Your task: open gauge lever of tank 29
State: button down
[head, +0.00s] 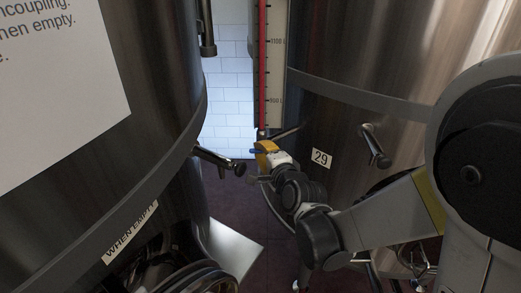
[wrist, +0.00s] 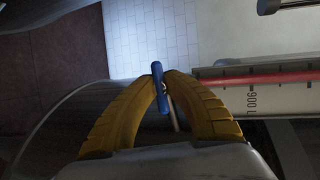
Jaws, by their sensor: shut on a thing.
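Tank 29 is the steel tank (head: 365,120) on the right in the head view, with a white "29" label (head: 321,158). Its gauge (head: 274,80) is an upright scale with a red column. The blue gauge lever (wrist: 158,98) is in the middle of the wrist view, between the yellow fingertips of my gripper (wrist: 163,78). The fingers are shut on the lever. In the head view my gripper (head: 264,149) is at the gauge's lower end, and a little of the blue lever shows beside it.
Another steel tank (head: 165,75) with a paper notice (head: 55,75) stands close on the left. Its pipe stub (head: 215,159) points toward my gripper. Another stub (head: 375,147) sticks out of tank 29, right of the label. A narrow gap with a tiled wall (head: 228,100) lies between the tanks.

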jog(key=n+g+h+p, duration=0.1)
jog(key=n+h, duration=0.1)
jog(key=n, duration=0.1)
jog(key=shift+n, duration=0.3)
jog(key=shift+f+n+h, duration=0.1)
jog(key=shift+n+h, duration=1.1)
jog(key=shift+n, duration=0.2)
jog(key=shift+g, duration=0.3)
jog(key=c, duration=1.4)
grip_release()
jog(key=shift+c, duration=0.2)
